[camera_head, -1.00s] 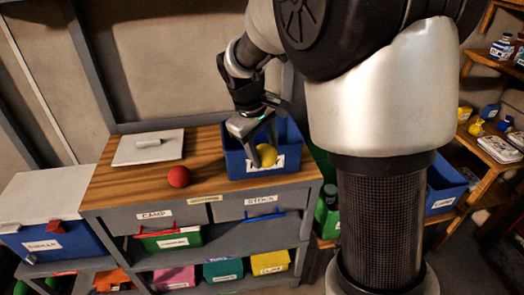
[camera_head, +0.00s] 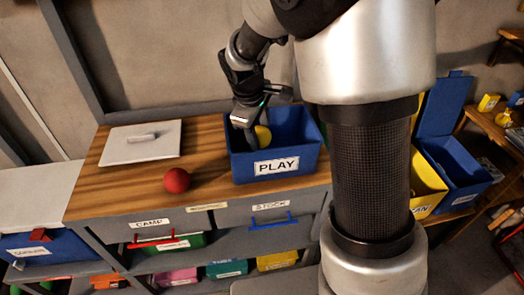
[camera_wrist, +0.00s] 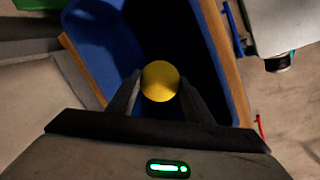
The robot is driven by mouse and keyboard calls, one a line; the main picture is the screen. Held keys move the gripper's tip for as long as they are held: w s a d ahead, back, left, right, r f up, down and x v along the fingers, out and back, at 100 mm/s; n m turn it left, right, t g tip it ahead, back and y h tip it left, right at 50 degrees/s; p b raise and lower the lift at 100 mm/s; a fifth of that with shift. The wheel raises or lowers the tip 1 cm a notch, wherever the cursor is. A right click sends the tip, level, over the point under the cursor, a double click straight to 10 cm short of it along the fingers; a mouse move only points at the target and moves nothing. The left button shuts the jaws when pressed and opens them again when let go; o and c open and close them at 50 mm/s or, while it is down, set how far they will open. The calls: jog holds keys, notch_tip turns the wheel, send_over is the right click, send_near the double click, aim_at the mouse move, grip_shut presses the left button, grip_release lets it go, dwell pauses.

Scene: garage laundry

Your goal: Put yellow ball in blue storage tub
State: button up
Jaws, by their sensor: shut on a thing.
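The blue storage tub (camera_head: 243,171), labelled PLAY, stands open on the wooden top of the shelf unit. My gripper (camera_head: 252,134) reaches down over its left part, shut on the yellow ball (camera_head: 263,137). In the wrist view the ball (camera_wrist: 160,82) sits between both fingertips, with the blue tub wall (camera_wrist: 88,38) and dark interior beyond it. The ball is over the tub's opening. I cannot tell exactly how far it is above the floor of the tub.
A red ball (camera_head: 177,180) lies on the wooden top left of the tub. A white lid (camera_head: 140,143) with a handle lies behind it. Drawers and labelled bins are below. Another blue bin (camera_head: 456,165) and a yellow bin (camera_head: 424,180) stand at the right, beyond my column.

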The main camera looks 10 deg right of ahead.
jog(key=shift+f+b, duration=0.35)
jog(key=shift+f, duration=2.45)
jog(key=shift+f, duration=0.2)
jog(key=o, duration=0.8)
jog(key=shift+c, duration=0.2)
